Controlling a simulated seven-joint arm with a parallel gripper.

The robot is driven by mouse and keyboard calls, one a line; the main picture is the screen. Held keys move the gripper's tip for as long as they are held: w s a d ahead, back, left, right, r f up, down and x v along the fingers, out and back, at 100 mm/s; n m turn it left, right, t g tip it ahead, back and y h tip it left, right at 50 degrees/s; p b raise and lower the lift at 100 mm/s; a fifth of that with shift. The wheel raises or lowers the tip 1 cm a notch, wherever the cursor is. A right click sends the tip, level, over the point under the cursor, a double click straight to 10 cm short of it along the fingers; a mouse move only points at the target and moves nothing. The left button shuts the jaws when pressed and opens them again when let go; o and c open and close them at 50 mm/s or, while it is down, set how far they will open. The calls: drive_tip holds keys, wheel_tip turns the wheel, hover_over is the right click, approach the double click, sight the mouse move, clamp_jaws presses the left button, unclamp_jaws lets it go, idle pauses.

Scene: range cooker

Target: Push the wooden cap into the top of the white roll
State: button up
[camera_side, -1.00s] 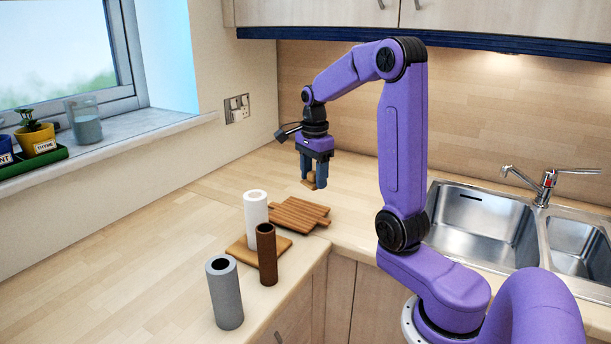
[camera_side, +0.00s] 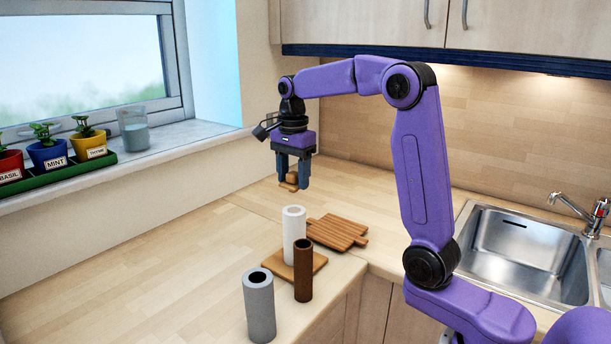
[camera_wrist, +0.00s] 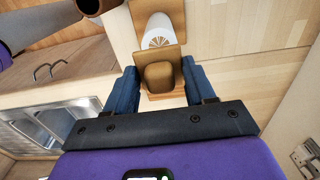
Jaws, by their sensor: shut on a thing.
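The wooden cap (camera_side: 291,179) is a small brown piece with a knob and a wider square plate. My gripper (camera_side: 293,185) is shut on its knob and holds it in the air. In the wrist view the cap (camera_wrist: 158,74) sits between my blue fingers (camera_wrist: 155,90). The white roll (camera_side: 293,236) stands upright on a square wooden board (camera_side: 313,262). In the side view the cap is just above the roll's top, with a gap between them. In the wrist view the roll (camera_wrist: 160,29) shows beyond the cap, whose plate partly covers it.
A brown tube (camera_side: 303,272) and a grey tube (camera_side: 259,308) stand close in front of the roll. A slatted wooden board (camera_side: 337,232) lies behind it to the right. The sink (camera_side: 515,250) is farther right. The counter (camera_side: 150,270) at left is clear.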

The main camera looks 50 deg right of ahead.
sight(294, 192)
drive_tip(key=shift+f, duration=2.65)
drive_tip(key=shift+f, duration=0.55)
drive_tip(key=o, duration=0.7)
drive_tip(key=shift+o, duration=0.2)
drive_tip(key=shift+r, duration=5.5)
